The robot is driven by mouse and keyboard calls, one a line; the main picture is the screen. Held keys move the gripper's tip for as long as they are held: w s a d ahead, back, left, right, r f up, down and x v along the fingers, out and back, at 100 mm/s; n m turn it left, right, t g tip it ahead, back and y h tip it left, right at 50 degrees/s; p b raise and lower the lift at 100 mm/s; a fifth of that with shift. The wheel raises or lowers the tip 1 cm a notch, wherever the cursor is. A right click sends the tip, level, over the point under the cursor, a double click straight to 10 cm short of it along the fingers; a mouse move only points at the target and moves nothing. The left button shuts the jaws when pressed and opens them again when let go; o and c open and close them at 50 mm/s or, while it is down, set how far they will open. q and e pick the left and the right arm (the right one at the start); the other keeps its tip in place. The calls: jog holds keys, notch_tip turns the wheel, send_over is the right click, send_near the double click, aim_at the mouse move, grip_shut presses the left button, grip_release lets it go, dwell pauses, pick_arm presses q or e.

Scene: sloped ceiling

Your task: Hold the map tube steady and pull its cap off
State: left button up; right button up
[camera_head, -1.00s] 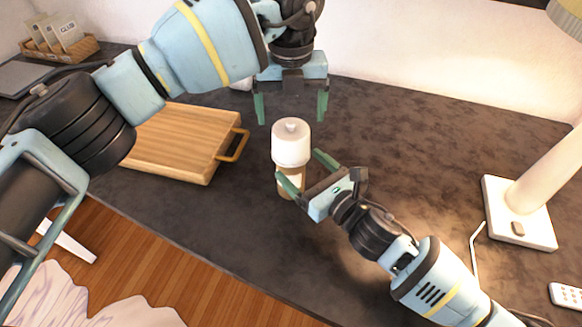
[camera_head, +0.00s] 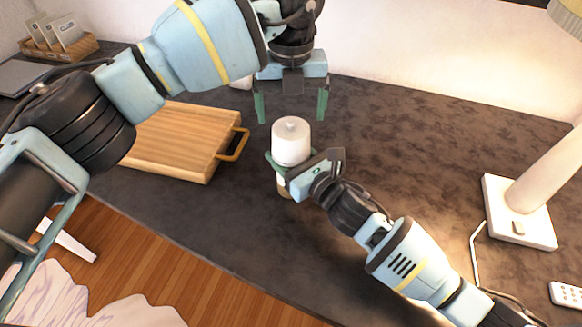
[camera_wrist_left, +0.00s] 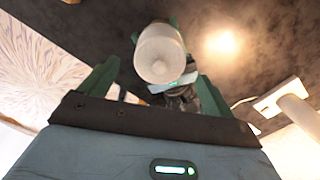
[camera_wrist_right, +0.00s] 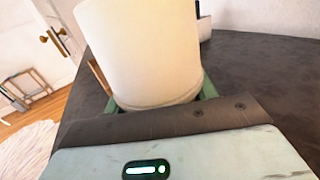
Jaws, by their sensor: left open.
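The map tube (camera_head: 284,189) stands upright on the dark tabletop, with its white knobbed cap (camera_head: 291,143) on top. Only a little of its beige body shows below the cap. My right gripper (camera_head: 287,162) is around the tube just below the cap, with a finger on either side; whether it grips is hidden. The right wrist view shows the cap (camera_wrist_right: 140,45) large, above the green fingers. My left gripper (camera_head: 290,107) is open and empty, pointing down above and behind the cap. The left wrist view shows the cap (camera_wrist_left: 160,55) between and beyond its fingers.
A wooden board (camera_head: 175,140) with a handle lies left of the tube. A lamp (camera_head: 520,225) with a white base stands at the right, near a remote (camera_head: 567,295). A basket of packets (camera_head: 62,45) is at the back left.

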aim_at(291, 128)
jog(key=c, duration=0.7)
pick_arm(q)
jog(key=shift+o, duration=0.5)
pick_arm(e)
jog(key=shift+c, duration=0.6)
pick_arm(q)
jog(key=r+n, duration=0.2)
jog(key=r+n+t, duration=0.1)
jog(key=shift+s+d+r+y, duration=0.3)
jog(key=shift+s, duration=0.1)
jog(key=shift+s+r+n+t, duration=0.3)
jog(key=shift+r+n, duration=0.35)
jog(key=shift+n, duration=0.35)
jog(key=shift+f, duration=0.1)
jog(key=f, duration=0.4)
jog(key=w+f, duration=0.1)
jog(key=f, duration=0.6)
jog(key=shift+w+a+f, duration=0.3)
jog(key=shift+a+f, duration=0.05)
